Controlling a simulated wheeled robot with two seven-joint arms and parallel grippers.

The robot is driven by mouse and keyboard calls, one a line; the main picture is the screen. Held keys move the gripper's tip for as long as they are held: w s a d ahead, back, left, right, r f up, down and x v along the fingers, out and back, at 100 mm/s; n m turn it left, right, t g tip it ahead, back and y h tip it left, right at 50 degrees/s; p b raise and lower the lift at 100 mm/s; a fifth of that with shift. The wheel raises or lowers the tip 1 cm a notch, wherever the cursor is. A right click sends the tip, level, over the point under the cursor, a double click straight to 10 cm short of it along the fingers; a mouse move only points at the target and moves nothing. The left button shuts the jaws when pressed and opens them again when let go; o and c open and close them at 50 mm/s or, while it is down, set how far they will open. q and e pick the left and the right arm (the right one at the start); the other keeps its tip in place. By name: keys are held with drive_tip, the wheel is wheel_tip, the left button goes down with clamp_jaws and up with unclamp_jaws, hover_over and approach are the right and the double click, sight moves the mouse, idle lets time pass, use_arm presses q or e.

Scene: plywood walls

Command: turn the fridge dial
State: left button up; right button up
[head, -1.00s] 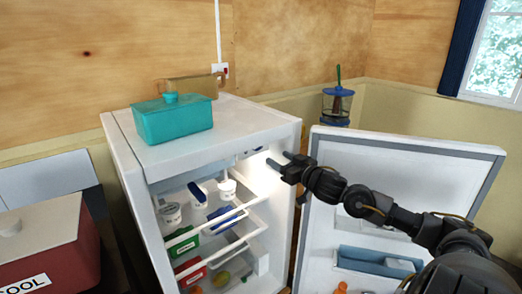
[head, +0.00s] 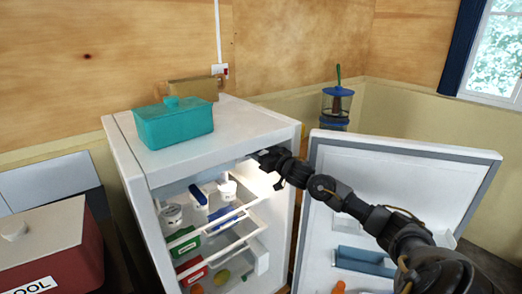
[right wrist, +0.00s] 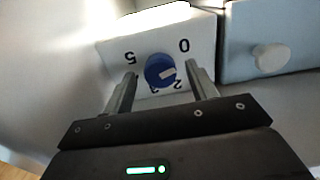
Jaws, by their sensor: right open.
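The fridge (head: 215,122) stands open with its door (head: 400,190) swung out to the right. The fridge dial (right wrist: 160,70) is a round blue knob with a pale mark, on a white panel with numbers around it, in the right wrist view. My right gripper (right wrist: 159,80) is open, with one finger on each side of the dial; I cannot tell whether they touch it. In the head view my right gripper (head: 264,160) reaches under the fridge's top edge, and the arm hides the dial there. My left gripper is not in view.
A teal lidded box (head: 173,123) sits on the fridge top. Shelves below hold white tubs (head: 172,214) and a green box (head: 184,241). A red box (head: 45,250) stands at the left. A pale round knob (right wrist: 272,57) is right of the dial.

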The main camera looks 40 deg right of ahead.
drive_tip(key=shift+w, duration=0.15)
drive_tip(key=c, duration=1)
drive_tip(key=shift+n, duration=1.9)
drive_tip(key=o, duration=1)
drive_tip(key=s+b, duration=0.3)
drive_tip(key=s, duration=0.8)
